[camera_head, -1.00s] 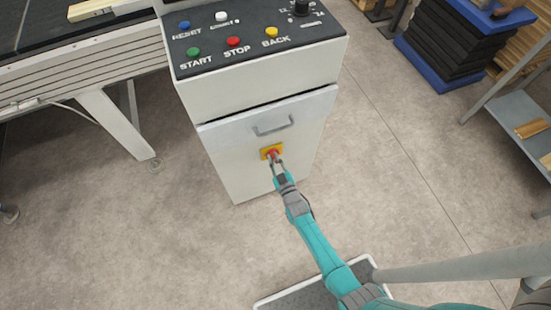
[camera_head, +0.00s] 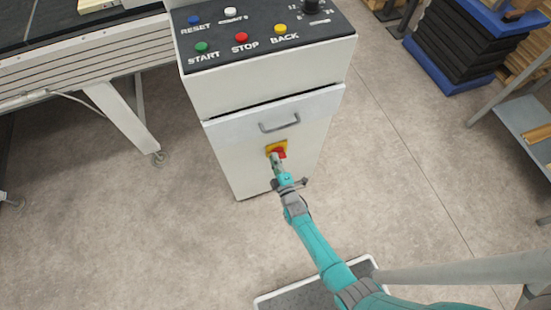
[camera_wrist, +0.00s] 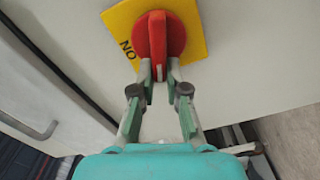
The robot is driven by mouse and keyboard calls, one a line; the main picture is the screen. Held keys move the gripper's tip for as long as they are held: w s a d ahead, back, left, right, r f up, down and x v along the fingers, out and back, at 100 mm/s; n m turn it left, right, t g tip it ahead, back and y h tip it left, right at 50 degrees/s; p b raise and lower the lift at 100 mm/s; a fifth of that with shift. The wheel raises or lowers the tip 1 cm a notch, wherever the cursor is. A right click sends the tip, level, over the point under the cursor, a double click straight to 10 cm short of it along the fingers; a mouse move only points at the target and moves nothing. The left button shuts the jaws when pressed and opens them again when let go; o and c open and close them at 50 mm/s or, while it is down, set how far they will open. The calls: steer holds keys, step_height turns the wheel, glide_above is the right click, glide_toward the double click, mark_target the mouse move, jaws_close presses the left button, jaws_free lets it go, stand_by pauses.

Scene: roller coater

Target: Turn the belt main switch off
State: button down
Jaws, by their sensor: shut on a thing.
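The belt main switch is a red rotary knob (camera_wrist: 157,35) on a yellow plate (camera_wrist: 192,20) on the white cabinet front. In the head view the red knob (camera_head: 281,154) and yellow plate (camera_head: 273,146) sit below the cabinet's handle. My gripper (camera_wrist: 160,72) is shut on the knob's raised grip, one fingertip on each side. In the head view my gripper (camera_head: 276,160) covers part of the knob. The word ON shows on the plate left of the knob in the wrist view, tilted. Any other marking is hidden or out of frame.
A metal handle (camera_head: 279,123) is on the cabinet front above the switch. The control panel (camera_head: 262,32) with several coloured buttons tops the cabinet. A conveyor frame (camera_head: 85,65) stands at left, a shelf rack (camera_head: 525,120) at right. Floor around the cabinet is clear.

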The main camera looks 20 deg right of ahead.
steer(key=shift+a+f+n, duration=0.1)
steer(key=shift+f+n, duration=0.15)
steer(key=shift+n, duration=0.8)
steer(key=shift+f+n, duration=0.25)
steer(key=shift+n, duration=0.8)
steer(key=c, duration=1.2)
jaws_free()
steer(key=s, duration=1.2)
steer(key=shift+s, duration=0.15)
